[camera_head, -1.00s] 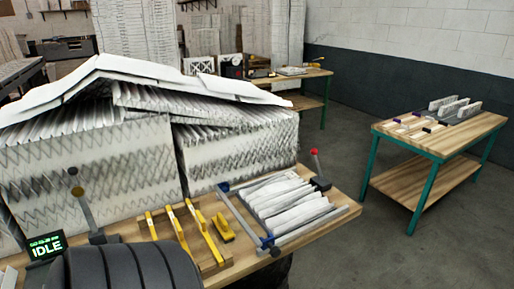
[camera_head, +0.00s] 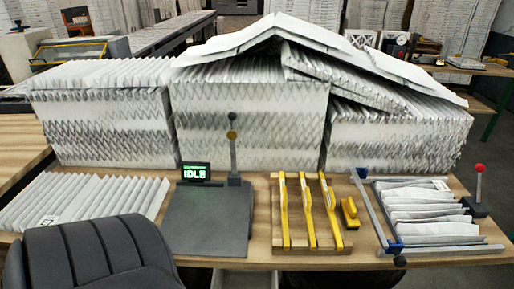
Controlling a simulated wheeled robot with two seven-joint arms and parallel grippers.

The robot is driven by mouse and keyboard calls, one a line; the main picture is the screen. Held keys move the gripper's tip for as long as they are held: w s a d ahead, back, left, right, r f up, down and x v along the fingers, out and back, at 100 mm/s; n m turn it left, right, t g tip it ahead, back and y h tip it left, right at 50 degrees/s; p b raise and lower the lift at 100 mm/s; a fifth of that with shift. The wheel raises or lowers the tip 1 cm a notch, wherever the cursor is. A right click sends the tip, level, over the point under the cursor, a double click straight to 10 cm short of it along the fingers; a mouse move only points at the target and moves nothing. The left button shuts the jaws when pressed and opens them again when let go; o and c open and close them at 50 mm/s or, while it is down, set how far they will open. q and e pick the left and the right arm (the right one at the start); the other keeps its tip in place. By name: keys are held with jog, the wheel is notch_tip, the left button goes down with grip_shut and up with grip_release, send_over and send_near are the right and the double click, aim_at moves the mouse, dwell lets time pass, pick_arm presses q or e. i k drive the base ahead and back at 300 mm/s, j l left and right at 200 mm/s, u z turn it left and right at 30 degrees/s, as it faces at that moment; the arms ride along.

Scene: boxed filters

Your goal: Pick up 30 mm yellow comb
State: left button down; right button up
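Three long yellow combs stand side by side on a slatted wooden rack on the bench: a left one (camera_head: 283,212), a middle one (camera_head: 307,212) and a right one (camera_head: 331,212). A shorter yellow piece (camera_head: 349,212) lies just right of the rack (camera_head: 295,246). No size marking is readable, so I cannot tell which is the 30 mm comb. Neither of my grippers is in view.
A grey plate device with an "IDLE" display (camera_head: 195,172) stands left of the rack. A blue-cornered frame (camera_head: 372,208) holding pleated strips (camera_head: 425,212) is right. Stacked pleated filters (camera_head: 250,125) fill the back. A dark chair back (camera_head: 95,255) blocks the front left.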

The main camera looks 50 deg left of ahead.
aim_at(306, 194)
jog(key=u, duration=1.05)
jog(key=k+j, duration=0.3)
jog(key=j, duration=0.2)
jog(key=i+z, duration=0.05)
